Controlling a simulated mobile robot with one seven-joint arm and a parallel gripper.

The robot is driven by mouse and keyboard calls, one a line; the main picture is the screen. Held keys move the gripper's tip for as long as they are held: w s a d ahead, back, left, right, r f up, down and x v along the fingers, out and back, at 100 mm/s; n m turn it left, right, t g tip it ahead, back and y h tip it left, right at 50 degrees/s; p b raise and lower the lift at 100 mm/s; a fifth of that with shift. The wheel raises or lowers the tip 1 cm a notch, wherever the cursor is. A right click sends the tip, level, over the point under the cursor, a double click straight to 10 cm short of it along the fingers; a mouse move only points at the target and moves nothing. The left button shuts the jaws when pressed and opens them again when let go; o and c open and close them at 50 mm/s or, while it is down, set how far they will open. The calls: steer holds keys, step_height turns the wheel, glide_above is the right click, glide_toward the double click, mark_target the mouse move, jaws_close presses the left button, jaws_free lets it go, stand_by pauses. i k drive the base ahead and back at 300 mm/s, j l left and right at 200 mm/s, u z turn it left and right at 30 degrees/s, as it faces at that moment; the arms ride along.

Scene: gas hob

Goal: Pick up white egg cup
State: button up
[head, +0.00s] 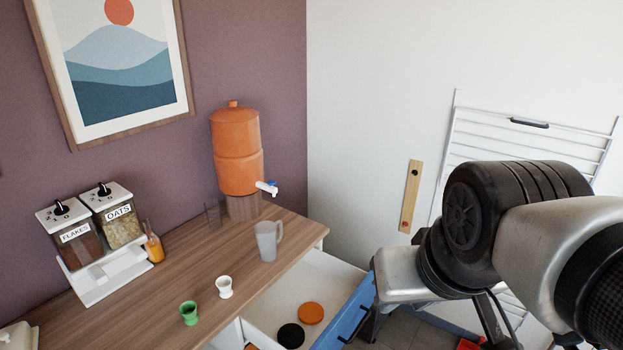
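The white egg cup (224,287) stands upright on the wooden counter, near its front edge. A green egg cup (189,312) stands close by at its lower left, apart from it. My arm comes in from the right, and its end is to the right of the counter and the open drawer, well away from the white egg cup. Dark finger-like parts show below the arm's grey end link, but I cannot make out the fingertips or whether the gripper is open. Nothing touches the white egg cup.
A frosted mug (267,242) stands right of the cups. An orange dispenser (236,152), a clear glass (213,213), an orange bottle (153,245) and cereal dispensers (99,240) stand behind. The open blue-fronted drawer (348,313) juts out, holding orange (311,313) and black (291,335) discs.

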mark_target(223, 283)
steer(key=u, duration=0.95)
steer(key=i+j+z, duration=0.2)
steer(key=i+j, duration=0.15)
steer(key=j, duration=0.15)
steer(key=i+j+u, duration=0.1)
steer(key=j+u, duration=0.2)
